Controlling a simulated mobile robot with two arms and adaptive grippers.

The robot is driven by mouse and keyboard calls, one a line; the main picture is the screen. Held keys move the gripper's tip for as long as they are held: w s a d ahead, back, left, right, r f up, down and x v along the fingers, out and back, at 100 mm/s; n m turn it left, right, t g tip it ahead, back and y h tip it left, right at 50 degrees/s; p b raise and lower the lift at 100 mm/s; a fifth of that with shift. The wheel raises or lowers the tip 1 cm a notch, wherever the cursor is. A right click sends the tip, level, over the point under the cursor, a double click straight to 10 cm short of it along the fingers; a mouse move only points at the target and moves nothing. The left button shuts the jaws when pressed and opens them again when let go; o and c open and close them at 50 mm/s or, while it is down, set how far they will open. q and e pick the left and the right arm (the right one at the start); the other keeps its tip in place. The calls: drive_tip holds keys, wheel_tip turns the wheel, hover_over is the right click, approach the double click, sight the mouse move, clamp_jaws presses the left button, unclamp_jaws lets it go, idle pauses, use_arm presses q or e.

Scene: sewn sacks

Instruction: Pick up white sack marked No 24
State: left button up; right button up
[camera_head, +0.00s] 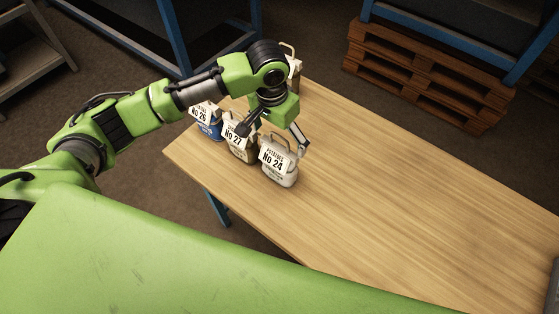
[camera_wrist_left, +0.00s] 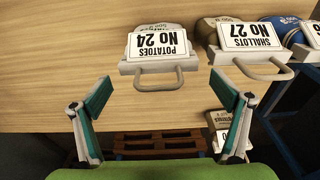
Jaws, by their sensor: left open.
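The white sack marked No 24 (camera_head: 280,165), labelled potatoes, stands on the wooden table near its left end, with a loop handle on top. In the left wrist view the sack (camera_wrist_left: 160,38) appears upside down, its grey handle (camera_wrist_left: 152,77) toward the gripper. My left gripper (camera_head: 272,131) is open just behind and above this sack. In the left wrist view the fingers of the gripper (camera_wrist_left: 168,92) are spread wide, with the handle ahead of the gap between them. Nothing is held. My right gripper is not in view.
The No 27 shallots sack (camera_head: 239,143) stands close beside No 24, and the blue No 26 sack (camera_head: 208,121) beyond it. Another sack (camera_head: 294,65) stands behind my left wrist. The wooden table (camera_head: 400,190) is clear to the right. Pallets (camera_head: 430,75) lie beyond it.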

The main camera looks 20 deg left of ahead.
sight(280, 147)
use_arm(q)
wheel_tip(280, 147, down, 4)
drive_tip(key=shift+s+r+p, duration=0.1)
drive_tip(key=shift+r+p, duration=0.1)
drive_tip(key=shift+p, duration=0.4)
drive_tip(key=shift+d+f, duration=0.1)
drive_tip(key=shift+f, duration=0.3)
drive_tip(key=c, duration=1.4)
drive_tip(key=shift+r, duration=0.1)
drive_tip(key=c, duration=0.5)
drive_tip(key=shift+o, duration=0.2)
